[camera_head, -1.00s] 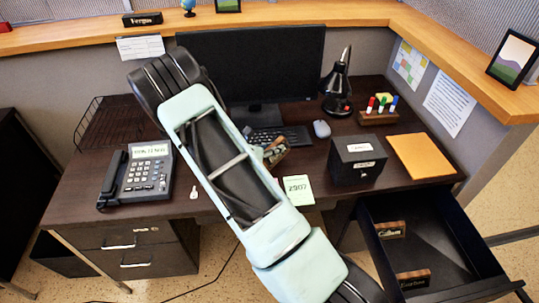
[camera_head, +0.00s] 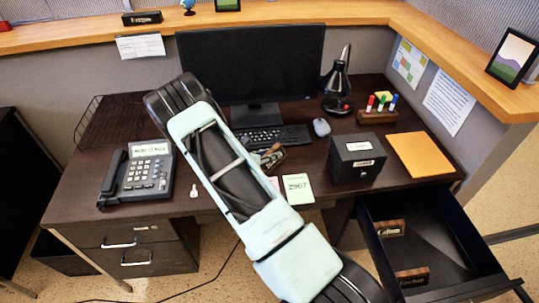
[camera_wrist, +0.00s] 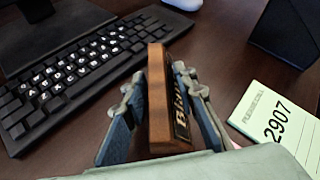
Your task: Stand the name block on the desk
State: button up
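The name block (camera_wrist: 158,95) is a brown wooden bar with a black plate. In the wrist view it lies between the two fingers of my gripper (camera_wrist: 160,85), and the fingertips close on its sides. Its lettered face is turned right and only partly readable, starting with B. In the head view the block (camera_head: 272,158) shows beside my arm, in front of the keyboard, low over the desk (camera_head: 235,198). I cannot tell whether it touches the desk. My arm hides part of the gripper there.
A keyboard (camera_head: 285,137) and monitor (camera_head: 250,65) are behind the block. A green 2907 note (camera_head: 298,188) lies to its right, and a black box (camera_head: 357,170) stands beyond. A phone (camera_head: 150,170) is at left. The open drawer (camera_head: 430,235) holds two other name blocks.

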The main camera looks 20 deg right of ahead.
jog(key=o, duration=0.4)
jog(key=shift+r, duration=0.2)
jog(key=v, duration=1.2)
jog(key=shift+f, duration=0.1)
